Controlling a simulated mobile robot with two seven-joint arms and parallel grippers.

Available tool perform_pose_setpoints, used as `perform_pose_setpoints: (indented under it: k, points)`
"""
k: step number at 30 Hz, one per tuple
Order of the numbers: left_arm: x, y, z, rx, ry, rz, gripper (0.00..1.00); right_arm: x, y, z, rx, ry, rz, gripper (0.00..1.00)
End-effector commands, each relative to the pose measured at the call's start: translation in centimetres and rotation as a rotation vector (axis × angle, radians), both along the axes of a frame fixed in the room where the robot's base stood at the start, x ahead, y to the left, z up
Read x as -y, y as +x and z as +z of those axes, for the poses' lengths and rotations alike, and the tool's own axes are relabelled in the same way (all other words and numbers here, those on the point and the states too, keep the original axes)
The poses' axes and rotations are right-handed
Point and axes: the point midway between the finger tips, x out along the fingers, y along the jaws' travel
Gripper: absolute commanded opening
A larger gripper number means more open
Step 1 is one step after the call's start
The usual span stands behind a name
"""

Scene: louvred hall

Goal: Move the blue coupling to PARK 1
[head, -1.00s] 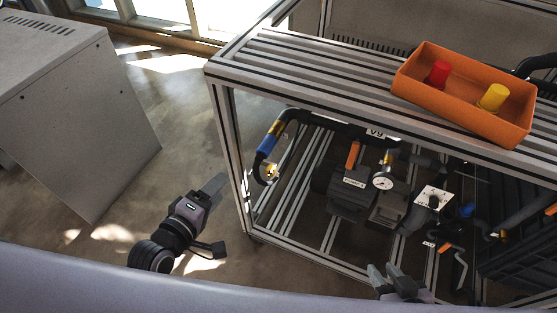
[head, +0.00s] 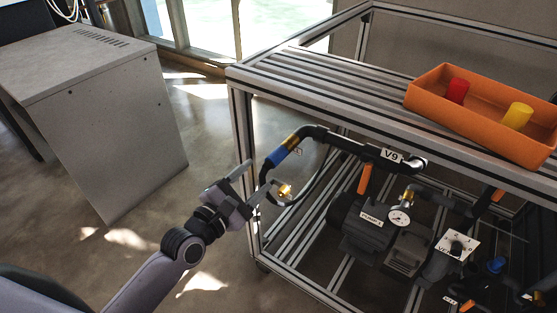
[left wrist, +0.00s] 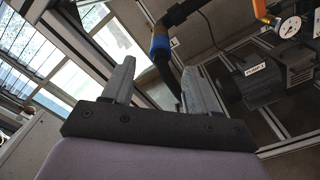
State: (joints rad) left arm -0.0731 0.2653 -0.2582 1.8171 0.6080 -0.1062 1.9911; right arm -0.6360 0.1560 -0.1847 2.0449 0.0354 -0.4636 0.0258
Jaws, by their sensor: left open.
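The blue coupling (head: 284,151) is a blue sleeve next to a brass piece on the black pipe at the frame's left corner. A black hose hangs from its lower end. My left gripper (head: 258,177) is open, just left of and below the coupling, its fingers pointing up and right. In the left wrist view the blue coupling (left wrist: 159,44) shows beyond the gap between the fingertips (left wrist: 158,68), apart from both. The black hose below it appears between the fingers. No PARK 1 label is readable. My right gripper is not in view.
A slatted frame table (head: 330,92) carries an orange tray (head: 470,125) with a red and a yellow piece. The frame's corner post (head: 240,140) stands close to my left gripper. PUMP 1 (head: 372,220) and a gauge (head: 399,217) sit inside. A grey cabinet (head: 115,130) stands left.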

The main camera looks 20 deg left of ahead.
Motion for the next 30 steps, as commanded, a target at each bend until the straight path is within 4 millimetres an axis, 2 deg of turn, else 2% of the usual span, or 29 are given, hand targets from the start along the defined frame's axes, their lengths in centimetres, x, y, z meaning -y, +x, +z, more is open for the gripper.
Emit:
perform_pose_setpoints:
  k: [10, 18, 30]
  points:
    - [1.7, 4.5, -0.2, 0.003, 0.002, -0.001, 0.58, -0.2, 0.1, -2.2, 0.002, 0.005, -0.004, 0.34]
    - [2.7, 7.4, -0.1, 0.001, 0.002, 0.0, 0.58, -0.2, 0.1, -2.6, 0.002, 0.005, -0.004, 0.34]
    - [3.1, 8.4, 0.0, -0.001, 0.004, -0.001, 0.58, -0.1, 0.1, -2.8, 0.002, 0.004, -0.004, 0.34]
